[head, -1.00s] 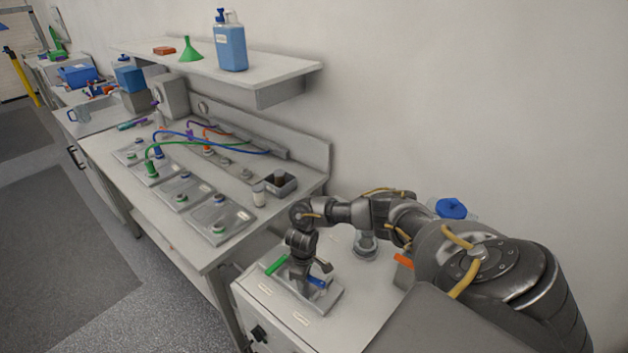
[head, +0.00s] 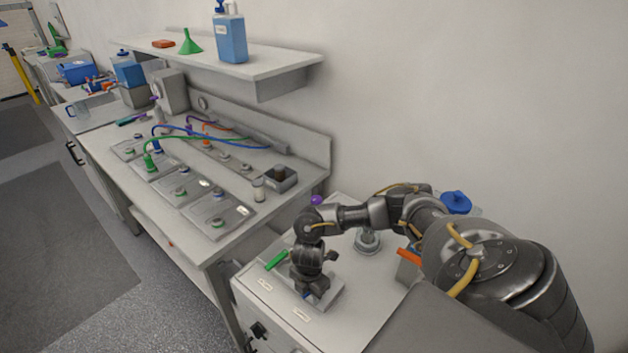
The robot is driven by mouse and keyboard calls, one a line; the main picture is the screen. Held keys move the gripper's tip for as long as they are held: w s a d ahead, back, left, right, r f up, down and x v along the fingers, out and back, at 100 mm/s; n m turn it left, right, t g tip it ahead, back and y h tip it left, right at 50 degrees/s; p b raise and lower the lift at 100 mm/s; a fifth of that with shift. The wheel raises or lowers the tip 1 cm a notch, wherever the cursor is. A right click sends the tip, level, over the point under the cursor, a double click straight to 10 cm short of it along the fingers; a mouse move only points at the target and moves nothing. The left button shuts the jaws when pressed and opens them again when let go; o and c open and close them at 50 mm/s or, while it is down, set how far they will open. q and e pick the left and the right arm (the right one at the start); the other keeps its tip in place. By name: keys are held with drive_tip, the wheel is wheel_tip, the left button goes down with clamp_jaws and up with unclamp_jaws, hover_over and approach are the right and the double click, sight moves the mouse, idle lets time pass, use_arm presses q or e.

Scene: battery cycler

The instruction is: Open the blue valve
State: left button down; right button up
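The blue valve is mostly hidden under my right gripper. Only a small blue bit of its handle (head: 306,295) shows, low on the grey plate (head: 333,298) on top of the white cabinet. My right gripper (head: 309,292) points down over that plate, at the blue handle. Its fingers are hidden behind its own wrist, so I cannot tell whether they are open or touch the handle. A green handle (head: 276,260) lies to the left, apart from the gripper. My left gripper is not in view.
An orange handle (head: 408,257) and a clear glass vessel (head: 367,241) stand right of the gripper. A purple knob (head: 316,199) is behind the wrist. A blue-lidded container (head: 455,203) is near the wall. The workbench (head: 205,250) with hoses is to the left.

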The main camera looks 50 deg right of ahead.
drive_tip(key=c, duration=0.3)
drive_tip(key=shift+c, duration=0.2)
drive_tip(key=shift+s+p, duration=0.2)
drive_tip(key=shift+p, duration=0.1)
drive_tip(key=shift+o, duration=1.2)
wheel_tip(320, 180, up, 8)
drive_tip(key=p, duration=0.3)
drive_tip(key=shift+s, duration=0.2)
